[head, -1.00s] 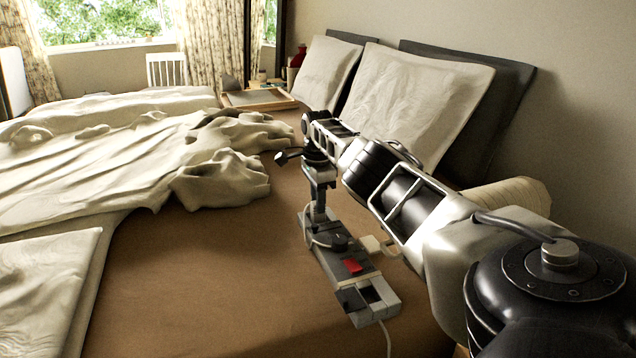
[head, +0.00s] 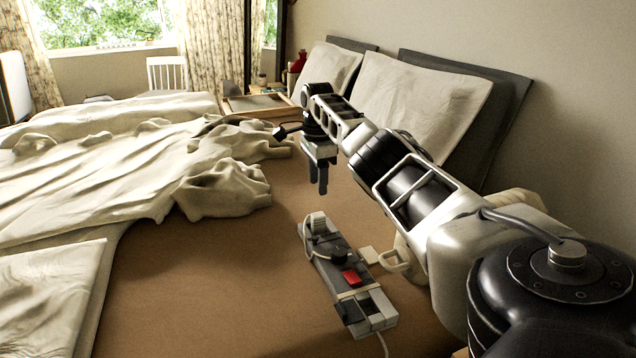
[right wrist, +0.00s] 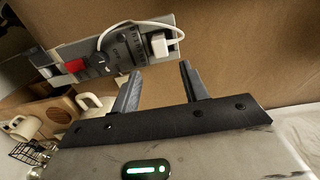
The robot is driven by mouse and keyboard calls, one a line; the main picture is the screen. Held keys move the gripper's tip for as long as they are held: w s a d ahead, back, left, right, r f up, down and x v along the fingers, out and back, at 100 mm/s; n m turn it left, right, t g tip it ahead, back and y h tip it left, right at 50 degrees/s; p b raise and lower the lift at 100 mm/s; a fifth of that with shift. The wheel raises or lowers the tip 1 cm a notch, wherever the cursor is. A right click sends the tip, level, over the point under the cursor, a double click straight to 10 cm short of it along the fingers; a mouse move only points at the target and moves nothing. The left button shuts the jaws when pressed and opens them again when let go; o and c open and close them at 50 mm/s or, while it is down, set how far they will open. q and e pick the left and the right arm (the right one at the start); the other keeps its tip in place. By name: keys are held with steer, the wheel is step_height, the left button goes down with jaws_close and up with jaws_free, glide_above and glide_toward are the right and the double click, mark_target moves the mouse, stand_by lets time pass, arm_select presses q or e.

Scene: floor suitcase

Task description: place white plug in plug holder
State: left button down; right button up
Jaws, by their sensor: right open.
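The plug holder (head: 343,268) is a long grey strip lying on the brown bed, with a black knob and a red switch on top. It also shows in the right wrist view (right wrist: 115,50). The white plug (head: 315,222) sits upright at the strip's far end; in the right wrist view the plug (right wrist: 158,45) is on the strip's right end, with a white cord looping from it. My right gripper (head: 318,188) is above that end, apart from the plug. Its fingers (right wrist: 160,72) are open and empty. How fully the plug is seated is hidden. My left gripper is out of view.
White mugs (right wrist: 90,100) stand beside the bed edge, near the strip. A rumpled cream blanket (head: 215,180) covers the left of the bed, and pillows (head: 420,110) lean at the wall. Bare brown bed surface (head: 220,270) lies left of the strip.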

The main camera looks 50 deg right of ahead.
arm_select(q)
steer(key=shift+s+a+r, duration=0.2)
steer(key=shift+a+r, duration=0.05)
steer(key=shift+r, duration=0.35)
arm_select(e)
step_height(320, 180, up, 3)
steer(key=shift+f, duration=0.15)
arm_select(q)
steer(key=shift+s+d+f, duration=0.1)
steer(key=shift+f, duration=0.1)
